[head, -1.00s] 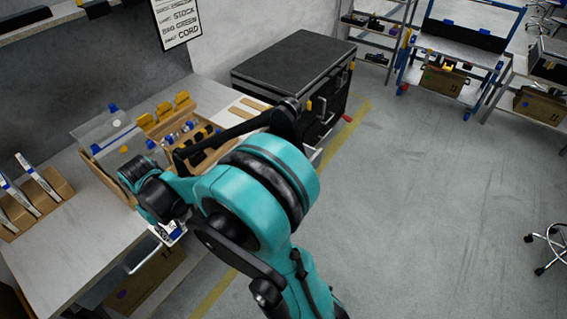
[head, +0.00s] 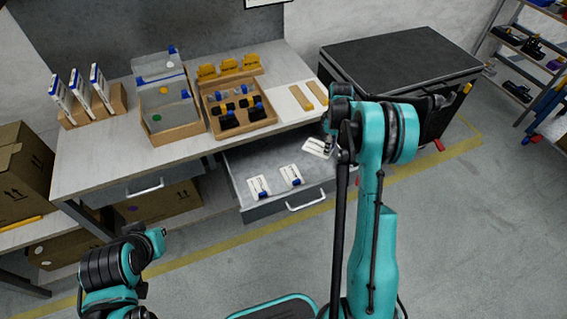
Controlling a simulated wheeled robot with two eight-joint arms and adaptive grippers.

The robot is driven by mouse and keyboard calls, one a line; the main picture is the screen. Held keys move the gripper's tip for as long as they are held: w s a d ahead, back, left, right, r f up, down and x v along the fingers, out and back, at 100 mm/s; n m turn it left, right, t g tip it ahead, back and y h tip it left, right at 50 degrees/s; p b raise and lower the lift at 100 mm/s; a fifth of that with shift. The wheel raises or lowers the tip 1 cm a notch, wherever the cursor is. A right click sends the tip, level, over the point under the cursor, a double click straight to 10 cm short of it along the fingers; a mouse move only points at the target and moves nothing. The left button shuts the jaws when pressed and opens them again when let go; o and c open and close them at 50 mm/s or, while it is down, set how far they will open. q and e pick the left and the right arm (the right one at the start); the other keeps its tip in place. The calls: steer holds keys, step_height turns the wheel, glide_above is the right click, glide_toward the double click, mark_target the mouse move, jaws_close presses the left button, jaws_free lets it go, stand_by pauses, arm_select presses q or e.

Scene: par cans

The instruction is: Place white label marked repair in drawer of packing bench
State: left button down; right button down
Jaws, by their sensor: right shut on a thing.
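The packing bench (head: 120,165) has a pulled-out right drawer (head: 262,213) with a pale handle. Two white labels lie flat in the drawer, one on the left (head: 258,187) and one on the right (head: 291,175), each with a blue part. My right gripper (head: 327,143) is shut on a third white label (head: 316,149), held above the drawer's back right part. Dark print shows on it but is too small to read. My right arm hides the drawer's right end. My left arm shows at lower left; its gripper is out of view.
On the bench top stand a wooden organiser (head: 238,112), clear bins (head: 165,100), a rack of white cards (head: 92,103) and wooden strips (head: 302,97). A black-topped cabinet (head: 400,60) stands close on the right. Cardboard boxes (head: 20,180) are at the left.

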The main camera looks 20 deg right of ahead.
steer(key=d+f+n, duration=0.1)
steer(key=d+f, duration=0.2)
steer(key=d, duration=0.1)
steer(key=b, duration=0.3)
glide_above(333, 168)
step_height(333, 168, down, 6)
steer(key=shift+r, duration=0.1)
step_height(333, 168, down, 3)
steer(key=shift+s+f+b, duration=0.1)
steer(key=shift+b, duration=0.2)
steer(key=shift+f, duration=0.3)
steer(key=shift+a, duration=0.1)
steer(key=shift+f, duration=0.15)
steer(key=c, duration=1.5)
jaws_free()
steer(key=shift+o, duration=0.2)
